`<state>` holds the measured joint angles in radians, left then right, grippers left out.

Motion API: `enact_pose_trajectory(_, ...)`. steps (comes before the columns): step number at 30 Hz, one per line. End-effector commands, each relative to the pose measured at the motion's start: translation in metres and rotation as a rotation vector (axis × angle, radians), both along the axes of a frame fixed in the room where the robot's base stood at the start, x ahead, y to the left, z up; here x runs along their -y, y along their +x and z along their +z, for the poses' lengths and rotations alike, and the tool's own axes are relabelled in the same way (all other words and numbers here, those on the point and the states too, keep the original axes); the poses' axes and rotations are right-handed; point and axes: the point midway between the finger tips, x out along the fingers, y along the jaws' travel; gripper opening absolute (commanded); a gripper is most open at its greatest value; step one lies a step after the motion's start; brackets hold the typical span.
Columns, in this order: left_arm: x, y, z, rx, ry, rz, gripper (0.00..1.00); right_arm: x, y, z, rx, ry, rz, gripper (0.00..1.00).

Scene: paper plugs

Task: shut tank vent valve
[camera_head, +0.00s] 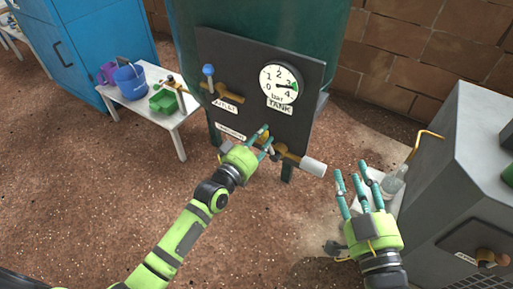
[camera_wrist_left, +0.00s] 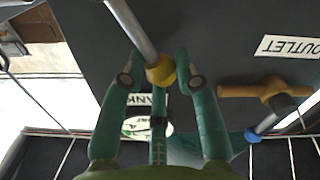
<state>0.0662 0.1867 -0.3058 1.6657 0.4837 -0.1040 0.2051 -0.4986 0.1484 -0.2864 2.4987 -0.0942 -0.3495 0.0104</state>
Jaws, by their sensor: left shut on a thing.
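The dark panel (camera_head: 240,70) carries a brass vent valve pipe (camera_head: 290,155) low down, with a pale cylinder (camera_head: 313,167) on its right end. My left gripper (camera_head: 263,138) is at this lower valve and hides most of it. The lower label (camera_head: 231,132) is partly hidden and hard to read. My right gripper (camera_head: 362,185) is open and empty, apart from the panel at the right.
The outlet valve (camera_head: 222,92) with a blue knob (camera_head: 208,70) is above left, and its brass body also shows in the wrist view (camera_wrist_left: 265,90). The tank gauge (camera_head: 281,84) is at upper right. A grey cabinet (camera_head: 455,165) stands right; a white table (camera_head: 178,120) with buckets stands left.

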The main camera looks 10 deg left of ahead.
Motion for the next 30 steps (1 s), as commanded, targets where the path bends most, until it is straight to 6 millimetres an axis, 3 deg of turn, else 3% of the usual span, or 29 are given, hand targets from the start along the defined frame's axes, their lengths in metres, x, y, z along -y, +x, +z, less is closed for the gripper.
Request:
enact_pose_trajectory(8, 0.001, -0.002, -0.004, -0.006, 0.021, -0.001, 0.13, 0.000, 0.000, 0.003, 0.000, 0.000, 0.000, 0.40)
enact_pose_trajectory(18, 0.018, -0.008, 0.002, 0.070, 0.235, -0.002, 0.13, 0.000, 0.000, 0.026, 0.000, 0.000, 0.000, 0.40)
enact_pose_trajectory(30, 0.021, -0.009, 0.002, 0.083, 0.273, -0.002, 0.13, 0.000, 0.000, 0.028, 0.000, 0.000, 0.000, 0.40)
